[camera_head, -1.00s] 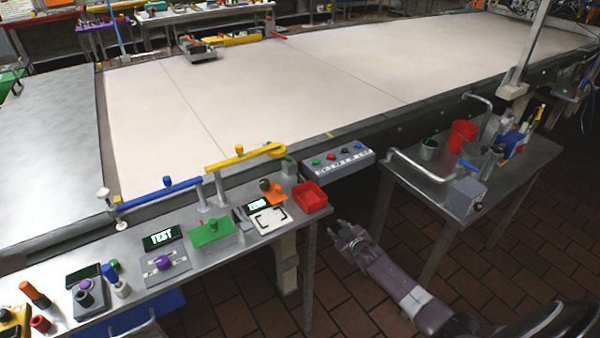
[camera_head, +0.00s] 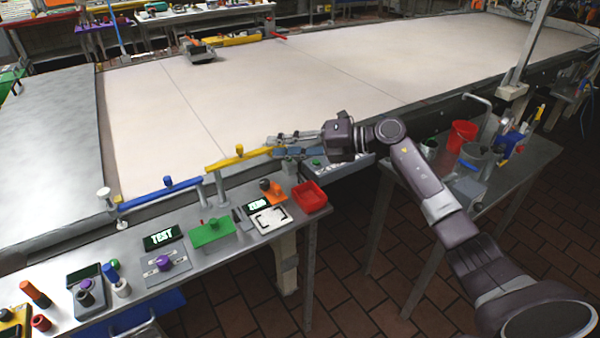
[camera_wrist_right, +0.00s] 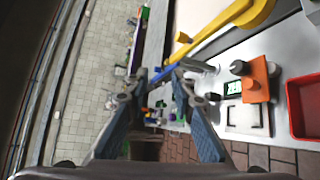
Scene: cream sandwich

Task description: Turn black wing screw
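I cannot make out a black wing screw for certain. A dark round knob (camera_head: 265,184) sits at an orange piece (camera_head: 275,194) on the near bench; the knob also shows in the right wrist view (camera_wrist_right: 239,67), right of my fingers. My right gripper (camera_head: 274,146) is raised around the hooked end of the yellow bar, above the bench's right end. In the right wrist view its blue-padded fingers (camera_wrist_right: 155,78) are apart with nothing between them. My left gripper is out of view.
The yellow bar (camera_head: 236,160) and blue bar (camera_head: 160,192) stand along the bench's back edge. A red bin (camera_head: 310,197), white framed plate (camera_head: 268,220) and green block (camera_head: 212,233) are close by. The large conveyor (camera_head: 270,90) is mostly clear.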

